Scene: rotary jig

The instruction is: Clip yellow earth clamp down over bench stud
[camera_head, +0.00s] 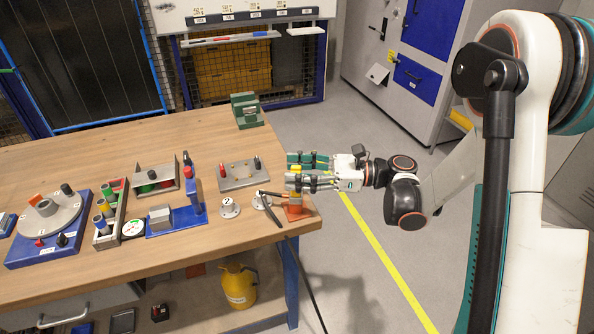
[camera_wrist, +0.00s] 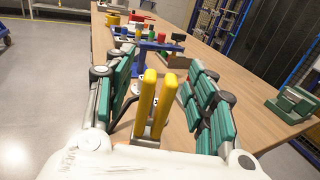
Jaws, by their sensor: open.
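The yellow earth clamp (camera_wrist: 146,103) stands with its two long handles upright between my open fingers in the wrist view. The fingers are on either side of it, with visible gaps. In the head view the clamp (camera_head: 296,170) shows only as small yellow patches behind and below the fingers, over an orange base (camera_head: 296,212) near the bench's right corner. My gripper (camera_head: 291,171) reaches in from the right and is open around the handles; it also fills the wrist view (camera_wrist: 160,80). The clamp's jaws are hidden. I cannot make out the bench stud for certain.
A white disc marked 2 (camera_head: 229,209) and a dark cable (camera_head: 272,212) lie left of the orange base. A grey plate with knobs (camera_head: 238,177), a blue fixture (camera_head: 178,219) and a rotary jig (camera_head: 48,225) stand further left. A green block (camera_head: 247,112) sits at the back.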

